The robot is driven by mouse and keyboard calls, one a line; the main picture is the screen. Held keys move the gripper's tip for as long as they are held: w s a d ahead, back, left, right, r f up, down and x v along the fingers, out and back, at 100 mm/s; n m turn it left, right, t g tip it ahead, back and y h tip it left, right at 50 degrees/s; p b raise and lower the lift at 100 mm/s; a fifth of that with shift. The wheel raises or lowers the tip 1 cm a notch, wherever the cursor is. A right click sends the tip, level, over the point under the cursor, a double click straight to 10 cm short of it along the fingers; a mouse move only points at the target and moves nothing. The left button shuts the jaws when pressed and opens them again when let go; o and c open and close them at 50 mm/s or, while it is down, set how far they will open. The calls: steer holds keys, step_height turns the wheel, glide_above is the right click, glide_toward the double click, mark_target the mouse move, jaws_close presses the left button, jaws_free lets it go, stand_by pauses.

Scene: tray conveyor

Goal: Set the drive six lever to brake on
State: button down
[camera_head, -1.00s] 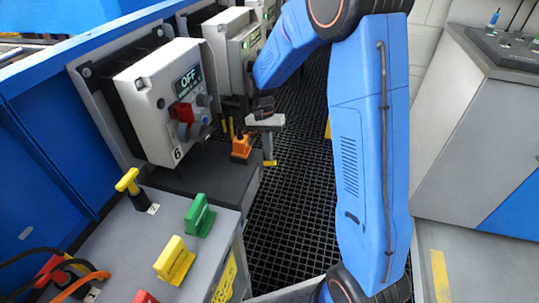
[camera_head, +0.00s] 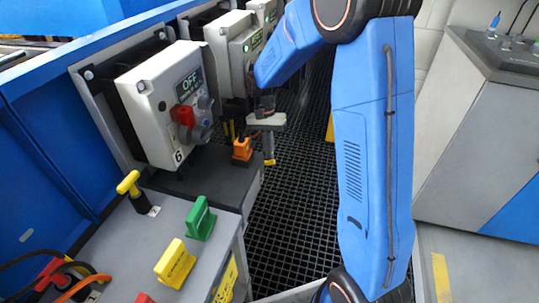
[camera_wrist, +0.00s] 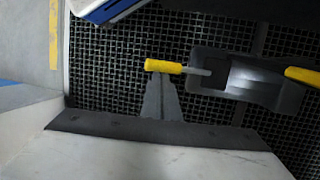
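The drive box marked 6 (camera_head: 160,105) carries a display reading OFF, a red handle (camera_head: 182,115) and grey knobs. My gripper (camera_head: 268,160) hangs beyond the box, over the dark grating, with a yellow tip at its lower end. In the wrist view, a yellow grip (camera_wrist: 163,66) on a grey rod points left from a dark housing (camera_wrist: 250,80). Another yellow piece (camera_wrist: 302,75) shows at the right. I cannot make out the lever's marking or whether my gripper is open.
An orange piece (camera_head: 242,149) stands on a dark block (camera_head: 205,178) below box 6. The front console (camera_head: 125,235) holds a yellow T-handle (camera_head: 128,182), a green block (camera_head: 200,218), a yellow block (camera_head: 174,263) and cables. More drive boxes stand behind. Grating lies clear to the right.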

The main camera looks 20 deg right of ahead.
steer(key=shift+r, duration=0.15)
step_height(320, 180, up, 10)
stand_by(0.6)
stand_by(0.3)
steer(key=s+d+r+n+t, duration=0.2)
steer(key=s+r, duration=0.2)
steer(key=s, duration=0.3)
steer(key=s+d+r+n+t, duration=0.1)
steer(key=s+d+r+t, duration=0.1)
steer(key=s+r, duration=0.45)
steer(key=s+d+f+n+t, duration=0.1)
steer(key=s+n+t, duration=0.1)
steer(key=s, duration=0.6)
steer(key=s+d+f+n+t, duration=0.1)
steer(key=s+d+n+t, duration=0.1)
steer(key=s, duration=0.6)
steer(key=shift+s+f, duration=0.25)
steer(key=shift+f, duration=0.05)
steer(key=c, duration=2.4)
jaws_free()
steer(key=shift+c, duration=0.2)
